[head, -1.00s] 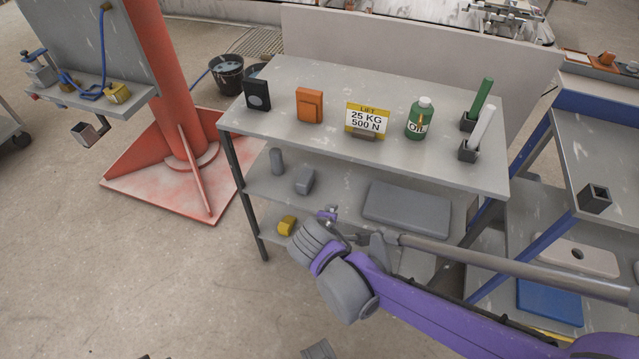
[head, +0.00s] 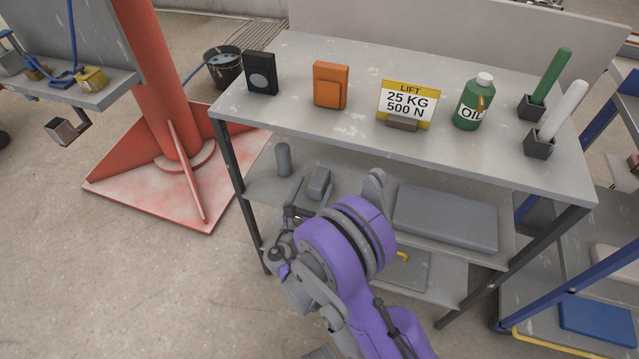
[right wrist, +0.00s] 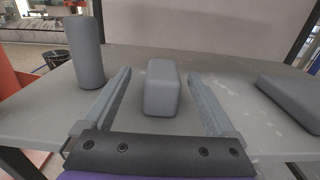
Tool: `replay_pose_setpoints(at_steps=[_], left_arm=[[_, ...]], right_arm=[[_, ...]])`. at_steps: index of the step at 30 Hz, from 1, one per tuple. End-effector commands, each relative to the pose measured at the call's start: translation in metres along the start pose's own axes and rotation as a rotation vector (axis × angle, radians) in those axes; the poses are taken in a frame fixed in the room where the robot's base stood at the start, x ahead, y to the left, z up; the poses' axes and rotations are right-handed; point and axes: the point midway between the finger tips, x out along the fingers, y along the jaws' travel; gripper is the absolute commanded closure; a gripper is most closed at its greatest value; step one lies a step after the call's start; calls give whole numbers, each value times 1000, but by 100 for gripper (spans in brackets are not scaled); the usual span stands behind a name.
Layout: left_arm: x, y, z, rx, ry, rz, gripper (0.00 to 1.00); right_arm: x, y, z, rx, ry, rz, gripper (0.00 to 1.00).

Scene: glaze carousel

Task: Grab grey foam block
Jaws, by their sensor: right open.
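The grey foam block (head: 319,182) is a small rounded block lying on the middle shelf of the grey rack. In the right wrist view the grey block (right wrist: 162,97) sits between the two spread fingers of my right gripper (right wrist: 160,75), with a gap on each side. In the head view my right gripper (head: 297,213) is just in front of the block at the shelf's front edge, partly hidden by its own wrist. My left gripper is not in view.
A grey cylinder (head: 283,160) stands left of the block, and a flat grey slab (head: 446,217) lies to its right on the same shelf (head: 262,190). The top shelf (head: 330,55) overhangs, bearing an orange box (head: 330,85), a sign (head: 406,104) and a green bottle (head: 473,103).

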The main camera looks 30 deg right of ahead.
Motion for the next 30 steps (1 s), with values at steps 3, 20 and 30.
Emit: replay_pose_setpoints(at_steps=[3,20,30], left_arm=[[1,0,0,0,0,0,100],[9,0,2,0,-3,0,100],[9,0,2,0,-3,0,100]], right_arm=[[15,0,0,1,0,-2,9],[71,-5,-3,3,2,-1,9],[71,-4,-2,4,2,0,34]])
